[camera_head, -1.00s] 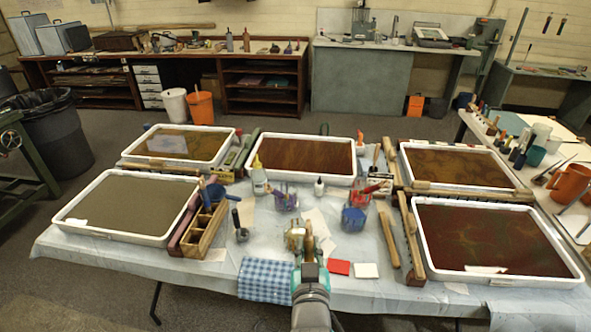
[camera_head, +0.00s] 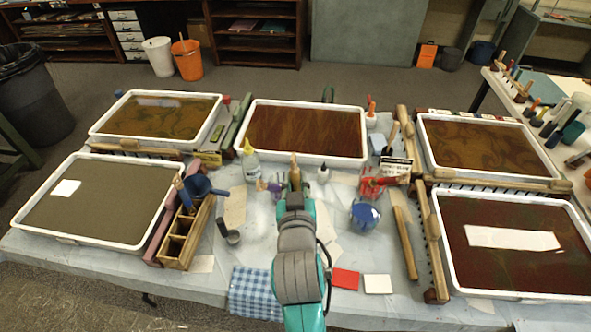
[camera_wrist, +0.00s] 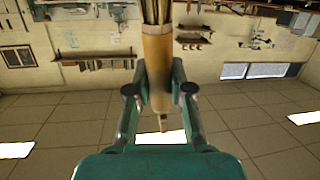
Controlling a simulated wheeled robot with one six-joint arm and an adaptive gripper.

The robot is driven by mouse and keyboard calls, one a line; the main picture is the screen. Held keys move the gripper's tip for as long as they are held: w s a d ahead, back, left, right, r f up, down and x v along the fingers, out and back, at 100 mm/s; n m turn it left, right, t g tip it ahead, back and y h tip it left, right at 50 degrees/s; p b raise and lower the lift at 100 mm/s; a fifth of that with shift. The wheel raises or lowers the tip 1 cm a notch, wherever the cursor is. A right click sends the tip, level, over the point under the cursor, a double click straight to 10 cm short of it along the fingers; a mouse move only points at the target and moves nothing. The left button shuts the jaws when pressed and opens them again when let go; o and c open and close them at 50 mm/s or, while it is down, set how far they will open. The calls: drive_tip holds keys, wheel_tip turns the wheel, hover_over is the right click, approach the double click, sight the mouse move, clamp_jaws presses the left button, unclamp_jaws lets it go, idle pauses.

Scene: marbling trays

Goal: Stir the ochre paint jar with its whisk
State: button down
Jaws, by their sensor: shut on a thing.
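My gripper (camera_wrist: 160,90) is shut on the tan wooden handle of a whisk (camera_wrist: 158,65) in the wrist view. The whisk's thin tines run out at the top edge of that view, and their ends are out of frame. In the head view my gripper (camera_head: 294,187) is over the middle of the table, below the centre tray, with the whisk handle (camera_head: 294,164) sticking up from it. I cannot make out an ochre jar; my arm hides part of the table there. The lower end of the whisk is hidden too.
A purple-topped jar (camera_head: 268,187) is close left of my gripper. A red jar (camera_head: 372,186), a blue jar (camera_head: 364,214) and a small white bottle (camera_head: 323,174) stand to its right.

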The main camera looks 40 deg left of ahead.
wheel_tip(320, 180, down, 13)
idle(1.3)
drive_tip(key=shift+w+r, duration=0.1)
idle(1.4)
